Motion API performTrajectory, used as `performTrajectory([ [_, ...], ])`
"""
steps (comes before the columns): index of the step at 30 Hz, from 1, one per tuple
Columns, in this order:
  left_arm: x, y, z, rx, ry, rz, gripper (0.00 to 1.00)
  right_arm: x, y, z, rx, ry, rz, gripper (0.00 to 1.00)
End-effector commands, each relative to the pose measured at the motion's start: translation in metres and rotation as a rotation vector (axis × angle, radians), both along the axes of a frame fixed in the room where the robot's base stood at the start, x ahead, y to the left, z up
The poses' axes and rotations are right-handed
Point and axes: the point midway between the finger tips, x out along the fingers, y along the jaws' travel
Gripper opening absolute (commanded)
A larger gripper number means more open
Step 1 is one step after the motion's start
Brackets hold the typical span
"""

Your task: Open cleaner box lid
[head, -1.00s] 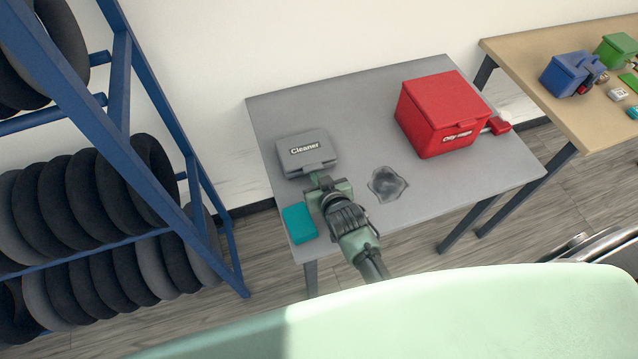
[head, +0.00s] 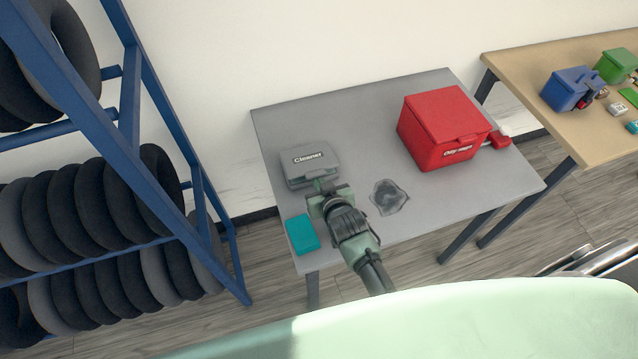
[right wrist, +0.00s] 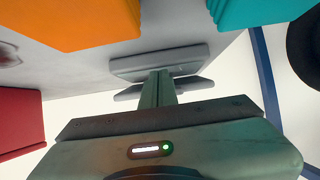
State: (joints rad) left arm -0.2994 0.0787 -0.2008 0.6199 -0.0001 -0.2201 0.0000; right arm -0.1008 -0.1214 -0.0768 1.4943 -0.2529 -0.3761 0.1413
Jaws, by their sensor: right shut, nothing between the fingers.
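The grey cleaner box (head: 296,170) sits at the left of the grey table, its lid labelled "Cleaner" facing up. It also shows in the right wrist view (right wrist: 160,62), as a light slab and a darker slab lying close together. The lid looks down or nearly down; I cannot tell whether it is slightly raised. My right gripper (head: 323,187) is shut and empty at the box's front edge. Its fingers also show in the right wrist view (right wrist: 158,88), over part of the box; contact is unclear. My left gripper is out of view.
A teal block (head: 302,234) lies at the table's front left corner. A red box (head: 440,130) stands at the right, and a dark stain (head: 388,196) lies between. An orange object (right wrist: 75,20) shows close in the right wrist view. A blue tyre rack (head: 130,90) stands left.

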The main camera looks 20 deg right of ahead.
Motion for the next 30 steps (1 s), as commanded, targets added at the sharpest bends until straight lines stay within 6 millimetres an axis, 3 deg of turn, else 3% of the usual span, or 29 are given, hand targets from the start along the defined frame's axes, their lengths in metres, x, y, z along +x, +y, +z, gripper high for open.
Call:
performTrajectory([
  [5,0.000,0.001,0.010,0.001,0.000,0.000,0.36,0.002,0.000,0.010,0.000,0.000,0.000,0.00],
  [19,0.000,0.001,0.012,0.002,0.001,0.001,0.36,0.003,0.000,0.012,0.000,0.000,0.000,0.00],
  [30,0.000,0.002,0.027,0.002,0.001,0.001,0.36,0.010,0.000,0.029,0.001,0.000,-0.001,0.00],
])
